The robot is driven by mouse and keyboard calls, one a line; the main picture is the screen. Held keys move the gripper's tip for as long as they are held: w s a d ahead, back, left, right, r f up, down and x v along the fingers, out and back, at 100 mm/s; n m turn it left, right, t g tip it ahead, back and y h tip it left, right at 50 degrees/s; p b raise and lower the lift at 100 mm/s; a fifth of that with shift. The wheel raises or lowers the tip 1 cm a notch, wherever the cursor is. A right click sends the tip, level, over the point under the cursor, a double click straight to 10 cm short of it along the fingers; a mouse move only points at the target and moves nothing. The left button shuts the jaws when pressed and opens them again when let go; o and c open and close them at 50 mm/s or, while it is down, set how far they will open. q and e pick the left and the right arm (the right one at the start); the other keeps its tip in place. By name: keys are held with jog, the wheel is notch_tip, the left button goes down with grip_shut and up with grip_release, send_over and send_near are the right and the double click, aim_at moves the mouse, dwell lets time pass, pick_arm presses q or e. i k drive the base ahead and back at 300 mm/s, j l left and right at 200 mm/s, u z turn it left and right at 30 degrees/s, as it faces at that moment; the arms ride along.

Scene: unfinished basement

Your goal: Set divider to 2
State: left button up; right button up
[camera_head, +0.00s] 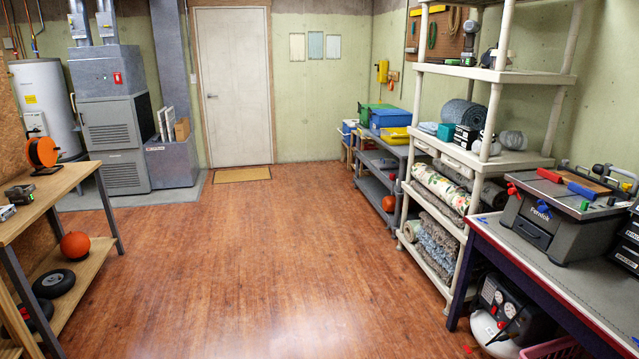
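No divider and no setting mark can be made out for sure in the head view. Neither of my grippers is in view.
The workbench (565,277) runs along the right edge, with a black case (629,238) beside the machine. White shelves (497,159) stand behind it. A wooden bench (58,184) is at left. The wooden floor (245,250) between is clear up to the door (234,85).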

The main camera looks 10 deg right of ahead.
aim_at(401, 138)
jog(key=i+l+z, duration=0.3)
jog(key=i, duration=0.6)
jog(key=i+z, duration=0.3)
jog(key=i, duration=1.2)
jog(key=i+j+z, duration=0.1)
jog(key=i, duration=1.1)
jog(key=i+j+z, duration=0.1)
jog(key=i, duration=0.5)
jog(key=i+j, duration=0.2)
jog(key=i, duration=0.35)
jog(key=l+z, duration=0.05)
